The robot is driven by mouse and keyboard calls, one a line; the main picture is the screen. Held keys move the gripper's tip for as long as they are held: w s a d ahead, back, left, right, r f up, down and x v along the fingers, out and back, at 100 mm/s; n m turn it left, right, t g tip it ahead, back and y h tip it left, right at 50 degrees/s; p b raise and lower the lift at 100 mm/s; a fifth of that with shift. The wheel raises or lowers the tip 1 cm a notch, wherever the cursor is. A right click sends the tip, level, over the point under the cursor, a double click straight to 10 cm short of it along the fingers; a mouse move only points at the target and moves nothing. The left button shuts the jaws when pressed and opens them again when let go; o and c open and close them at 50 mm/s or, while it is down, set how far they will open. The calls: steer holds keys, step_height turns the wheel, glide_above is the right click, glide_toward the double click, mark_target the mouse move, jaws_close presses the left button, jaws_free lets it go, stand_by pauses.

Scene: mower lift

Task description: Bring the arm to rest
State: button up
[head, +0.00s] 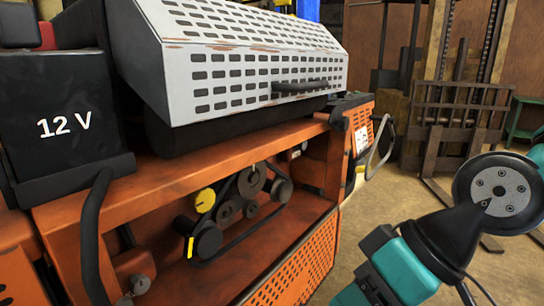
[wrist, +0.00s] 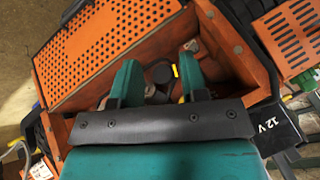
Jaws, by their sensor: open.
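My gripper (wrist: 160,70) shows in the wrist view with its two teal fingers apart and nothing seen between them. It points toward the open bay of the orange machine (wrist: 222,42). A dark round part with a yellow mark (wrist: 160,73) lies beyond the fingers; the gap between it and the fingertips cannot be told. In the head view a teal and black part of my arm (head: 415,255) is at the lower right, to the right of the orange machine (head: 200,160). The fingers do not show in the head view.
The bay holds pulleys and a belt (head: 225,210). A raised grey perforated cover (head: 235,55) is above it. A black 12 V battery (head: 65,120) stands at the left with a thick cable. A forked lift (head: 455,120) stands at the back right. Some floor is open between.

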steer(key=s+d+h, duration=0.2)
steer(key=s+d, duration=0.1)
steer(key=d, duration=0.2)
step_height(320, 180, up, 14)
steer(key=g+p, duration=0.1)
steer(key=p, duration=1.2)
steer(key=shift+s+h+p, duration=0.2)
steer(key=shift+h+p, duration=0.2)
steer(key=shift+r, duration=0.1)
